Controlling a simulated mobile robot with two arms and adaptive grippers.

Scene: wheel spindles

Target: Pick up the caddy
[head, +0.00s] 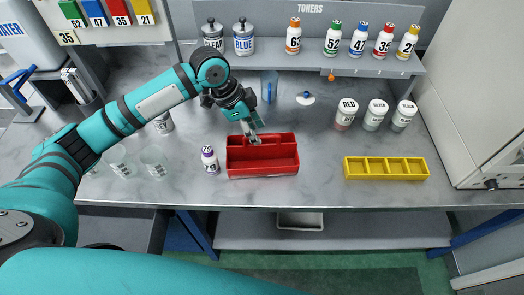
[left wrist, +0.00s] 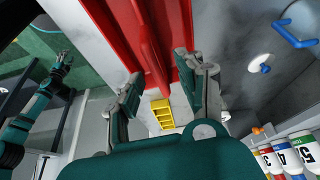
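The red caddy (head: 262,165) stands on the grey worktop, an open box with a raised handle along its middle. My left gripper (head: 253,138) reaches down to the caddy's handle from the far side. In the left wrist view the fingers of my left gripper (left wrist: 160,82) are spread apart, with the red handle (left wrist: 150,52) of the caddy running between them. I cannot tell whether either finger touches it. My right arm shows at the left of the left wrist view, its gripper (left wrist: 60,66) small and its fingers unclear.
A white bottle with a purple cap (head: 210,160) stands close left of the caddy. A yellow compartment tray (head: 386,168) lies to the right. Clear beakers (head: 155,161) stand left, and white-lidded jars (head: 375,115) back right. Toner bottles line the shelf (head: 340,66) behind.

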